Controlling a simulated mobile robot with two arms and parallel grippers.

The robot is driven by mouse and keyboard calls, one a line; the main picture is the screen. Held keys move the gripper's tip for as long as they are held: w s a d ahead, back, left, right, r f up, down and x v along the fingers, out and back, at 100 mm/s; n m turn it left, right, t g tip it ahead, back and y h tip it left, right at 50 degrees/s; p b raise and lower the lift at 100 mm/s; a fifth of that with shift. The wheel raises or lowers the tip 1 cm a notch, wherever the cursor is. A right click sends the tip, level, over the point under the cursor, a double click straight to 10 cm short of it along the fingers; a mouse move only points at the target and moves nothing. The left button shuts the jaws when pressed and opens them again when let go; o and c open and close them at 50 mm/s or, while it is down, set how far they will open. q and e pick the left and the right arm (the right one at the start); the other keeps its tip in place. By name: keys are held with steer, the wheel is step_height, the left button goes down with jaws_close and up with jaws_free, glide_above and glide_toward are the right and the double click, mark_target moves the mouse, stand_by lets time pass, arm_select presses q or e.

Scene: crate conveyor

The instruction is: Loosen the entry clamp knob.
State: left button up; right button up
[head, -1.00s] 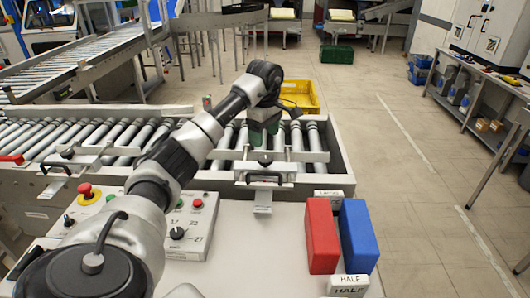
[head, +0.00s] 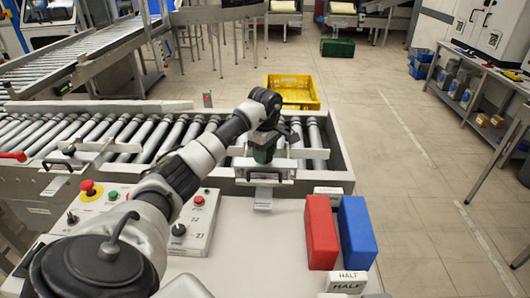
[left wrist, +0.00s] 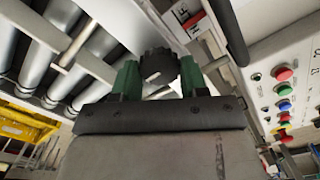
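The entry clamp knob (left wrist: 158,67) is a dark, ridged round knob in the left wrist view. It sits between the two green fingers of my left gripper (left wrist: 160,74), one finger on each side. Little or no gap shows, and I cannot tell whether they press on it. In the head view my left gripper (head: 262,153) points down at the near rail of the conveyor, just above the clamp's plate (head: 264,196); the arm and fingers hide the knob there. My right gripper is not in view.
The roller conveyor (head: 118,142) runs behind the worktop. A control box (head: 186,226) with buttons stands left of the clamp. A red block (head: 320,232) and a blue block (head: 357,233) stand to the right. A yellow crate (head: 291,92) lies beyond the conveyor.

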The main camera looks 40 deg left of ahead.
arm_select(q)
steer(key=c, duration=0.4)
steer(key=shift+o, duration=0.2)
steer(key=n, duration=0.2)
steer(key=shift+a+r+n, duration=0.1)
steer(key=shift+n, duration=0.3)
steer(key=n+p, duration=0.1)
steer(key=n, duration=0.9)
steer(key=shift+p, duration=0.3)
steer(key=shift+n+p, duration=0.4)
steer(key=shift+n, duration=2.1)
